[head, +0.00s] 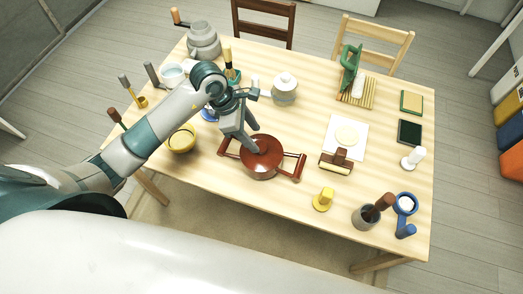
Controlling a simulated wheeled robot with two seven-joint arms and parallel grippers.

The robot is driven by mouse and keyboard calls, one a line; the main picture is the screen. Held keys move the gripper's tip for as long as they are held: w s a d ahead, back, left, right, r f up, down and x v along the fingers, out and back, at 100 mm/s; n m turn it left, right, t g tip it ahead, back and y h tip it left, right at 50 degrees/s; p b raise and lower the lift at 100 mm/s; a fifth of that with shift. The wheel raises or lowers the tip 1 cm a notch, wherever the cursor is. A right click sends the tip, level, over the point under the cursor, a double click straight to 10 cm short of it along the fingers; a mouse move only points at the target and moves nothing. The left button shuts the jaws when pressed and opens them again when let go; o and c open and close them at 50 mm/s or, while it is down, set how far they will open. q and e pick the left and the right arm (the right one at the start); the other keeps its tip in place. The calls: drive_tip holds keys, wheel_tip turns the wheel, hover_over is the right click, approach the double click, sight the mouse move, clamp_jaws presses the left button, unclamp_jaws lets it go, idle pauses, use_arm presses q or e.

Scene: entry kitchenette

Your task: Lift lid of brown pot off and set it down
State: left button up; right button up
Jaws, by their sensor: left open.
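The brown pot (259,174) stands on the table near its middle, with a handle out to the left and another out to the right. A reddish-brown round surface shows at its top. I cannot tell the lid and its knob apart clearly, because my left gripper covers part of them. My left gripper (258,148) is over the pot from the upper left, its fingers pointing down at the pot's top. It is open, and I cannot tell whether it touches the pot. My right gripper is not in view.
A yellow bowl (181,139) is left of the pot. A white lidded jar (285,90) stands behind it. A brown-handled block (337,161) and a white board (345,138) are to the right. A yellow item (323,200) is at front right. Bare table lies between them.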

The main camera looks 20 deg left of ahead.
sight(262, 146)
use_arm(q)
drive_tip(key=shift+s+d+f+p, duration=0.1)
drive_tip(key=shift+d+f+p, duration=0.45)
drive_tip(key=shift+p, duration=0.25)
drive_tip(key=p+x, duration=0.1)
drive_tip(key=x, duration=0.2)
drive_tip(key=shift+f, duration=0.4)
clamp_jaws()
